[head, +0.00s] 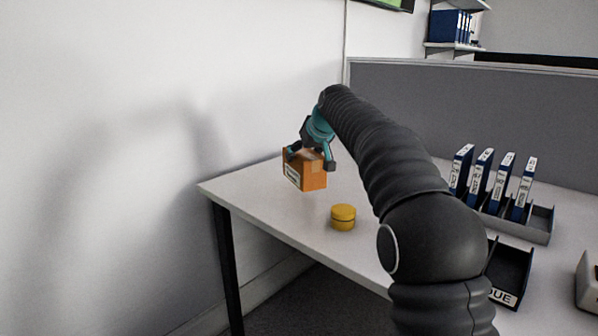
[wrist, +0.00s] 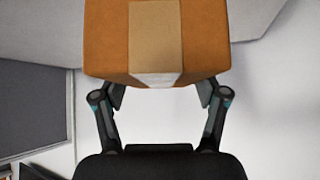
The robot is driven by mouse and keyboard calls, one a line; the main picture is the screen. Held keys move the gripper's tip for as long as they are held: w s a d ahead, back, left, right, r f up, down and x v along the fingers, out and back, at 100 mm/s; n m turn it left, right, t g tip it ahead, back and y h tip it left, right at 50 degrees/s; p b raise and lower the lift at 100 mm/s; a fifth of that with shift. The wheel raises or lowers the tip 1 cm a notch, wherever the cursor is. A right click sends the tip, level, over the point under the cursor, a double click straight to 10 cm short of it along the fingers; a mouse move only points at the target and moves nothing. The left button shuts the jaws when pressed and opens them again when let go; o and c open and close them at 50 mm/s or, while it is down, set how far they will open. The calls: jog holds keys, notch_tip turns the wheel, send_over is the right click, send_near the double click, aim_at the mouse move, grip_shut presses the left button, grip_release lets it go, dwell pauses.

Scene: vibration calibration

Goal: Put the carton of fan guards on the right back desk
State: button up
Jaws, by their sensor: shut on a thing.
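The carton (head: 313,178) is an orange-brown box with a white label on its left face. It shows at the far left end of the white desk (head: 240,189); I cannot tell whether it rests on the top or hangs just above it. My gripper (head: 312,158) is over the carton with a finger on either side, shut on it. In the wrist view the carton (wrist: 203,40) fills the upper middle, with a tan tape strip and a white patch, between the fingers of my gripper (wrist: 160,92). The carton's underside is hidden.
A yellow round tin (head: 343,217) stands on the desk near its front edge. Several blue binders (head: 479,178) stand in a grey rack (head: 535,226) at the right. A black tray (head: 510,272) is in front of them. A grey partition (head: 430,105) runs behind, and a white wall is at left.

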aim_at(299, 170)
jog(key=shift+w+a+f, duration=0.15)
jog(key=shift+a+f, duration=0.25)
jog(key=shift+a, duration=0.3)
jog(key=shift+f+b, duration=0.4)
jog(key=shift+f, duration=1.6)
jog(key=shift+f, duration=0.15)
jog(key=o, duration=1.5)
jog(key=shift+o, duration=0.2)
